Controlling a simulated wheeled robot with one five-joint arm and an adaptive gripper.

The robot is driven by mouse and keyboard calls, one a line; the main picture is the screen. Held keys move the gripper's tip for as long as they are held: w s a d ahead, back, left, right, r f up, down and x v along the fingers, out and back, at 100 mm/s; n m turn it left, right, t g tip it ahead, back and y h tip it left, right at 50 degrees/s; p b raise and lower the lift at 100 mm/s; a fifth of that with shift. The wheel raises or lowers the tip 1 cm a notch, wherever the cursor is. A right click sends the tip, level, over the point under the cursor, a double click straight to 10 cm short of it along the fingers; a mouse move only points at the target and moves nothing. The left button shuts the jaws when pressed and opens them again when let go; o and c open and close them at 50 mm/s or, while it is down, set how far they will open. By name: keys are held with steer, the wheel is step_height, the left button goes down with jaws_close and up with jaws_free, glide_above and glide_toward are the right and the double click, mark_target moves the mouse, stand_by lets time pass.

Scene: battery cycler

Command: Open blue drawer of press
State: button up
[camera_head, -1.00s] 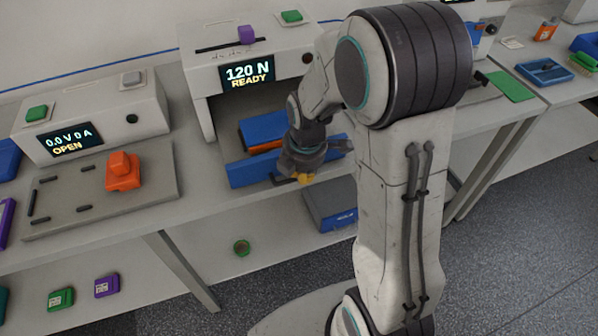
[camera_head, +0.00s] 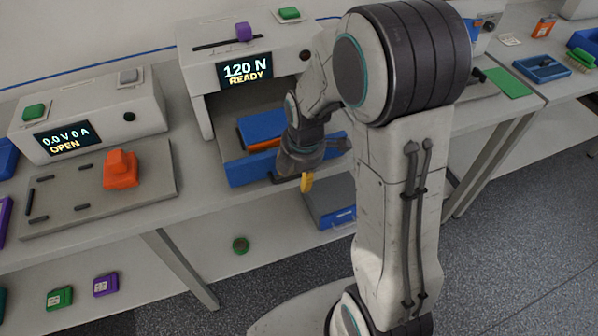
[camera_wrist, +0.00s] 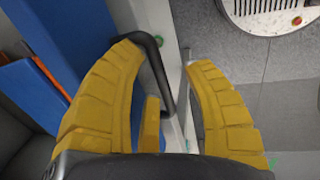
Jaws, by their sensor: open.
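The press (camera_head: 290,50) is a pale housing with a display reading "120 N READY". Its blue drawer front (camera_head: 250,170) shows low in the bay, partly hidden by my arm. The drawer front also shows in the wrist view (camera_wrist: 85,25), with a dark bar handle (camera_wrist: 160,65). My gripper (camera_wrist: 160,58) is open, its yellow fingers on either side of the handle. The left finger is close to the handle on the drawer side; contact cannot be told. In the head view my gripper (camera_head: 307,182) is at the drawer's front, mostly hidden by my wrist.
A blue block with an orange strip (camera_head: 262,128) sits behind the drawer front. Left of the press stand a pale box reading "0.0 V 0 A OPEN" (camera_head: 90,120) and a plate (camera_head: 75,220) with an orange part (camera_head: 121,170). A blue-grey bin (camera_head: 330,203) is on the lower shelf.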

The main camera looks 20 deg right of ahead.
steer(key=shift+r, duration=0.1)
steer(key=shift+r, duration=0.5)
step_height(320, 180, up, 11)
steer(key=s, duration=0.2)
steer(key=shift+s+f, duration=0.15)
steer(key=shift+f, duration=0.05)
stand_by(0.4)
steer(key=s+m+t, duration=0.1)
steer(key=s+m, duration=1.4)
steer(key=m, duration=0.3)
steer(key=shift+s+r, duration=0.15)
steer(key=shift+r, duration=0.3)
